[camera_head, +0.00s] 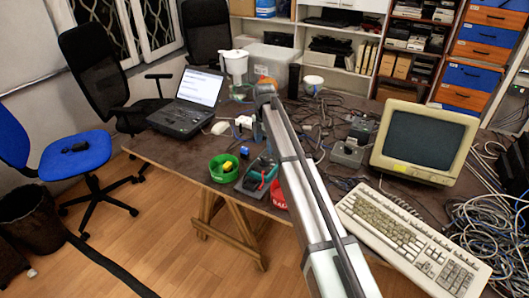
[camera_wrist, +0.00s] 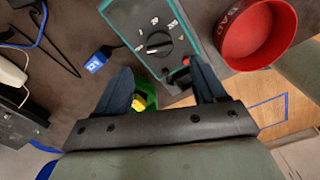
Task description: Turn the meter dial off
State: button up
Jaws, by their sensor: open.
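The meter, a teal-edged grey multimeter, lies on the table at the top middle of the wrist view (camera_wrist: 150,14); it also shows near the table's front edge in the head view (camera_head: 256,178). Its round black dial (camera_wrist: 158,43) faces the wrist camera, with white markings around it. I cannot read clearly which marking the dial points to. My gripper (camera_wrist: 160,68) is open and empty, its two dark fingers spread apart on either side of the meter's lower part in the picture. The gap in height between fingertips and meter cannot be told. In the head view my arm hides part of the scene beside the meter.
A red bowl (camera_wrist: 230,58) sits right of the meter in the wrist view. A green bowl (camera_head: 224,176) with a yellow item stands left of the meter in the head view. A blue-ended cable (camera_wrist: 95,62) lies nearby. A laptop (camera_head: 184,118), keyboard (camera_head: 410,235) and monitor (camera_head: 425,140) occupy the table.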

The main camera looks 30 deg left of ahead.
notch_tip(320, 180, up, 7)
dwell(0.3)
dwell(0.5)
